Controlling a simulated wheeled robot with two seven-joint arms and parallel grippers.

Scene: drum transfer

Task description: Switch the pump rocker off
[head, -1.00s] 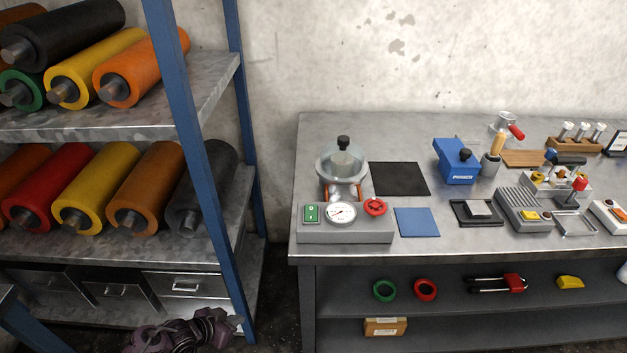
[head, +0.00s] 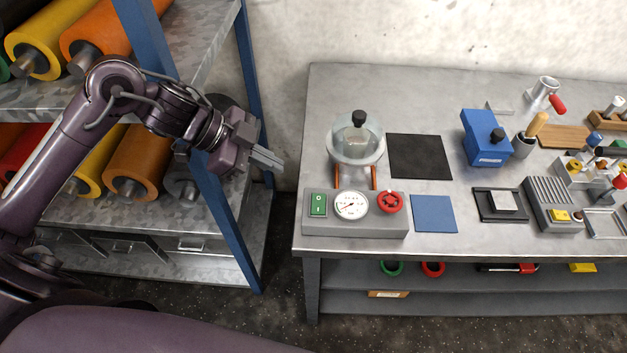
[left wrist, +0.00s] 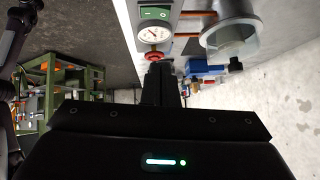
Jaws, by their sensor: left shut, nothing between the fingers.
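The pump rocker (head: 318,205) is a green switch at the left end of a grey pump console on the workbench. It also shows in the left wrist view (left wrist: 155,13), near the top. Beside it on the console (head: 370,227) are a round white gauge (head: 351,205) and a red knob (head: 390,202). My left gripper (head: 280,161) is shut and empty, in the air left of the bench and apart from the rocker. In the left wrist view its shut fingers (left wrist: 163,68) point toward the console. My right gripper is not in view.
A glass dome (head: 357,137) with a black knob stands behind the console. A blue shelf post (head: 217,200) rises close by my left arm, with several coloured rolls on the rack. A black mat (head: 420,156) and a blue pad (head: 433,214) lie right of the console.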

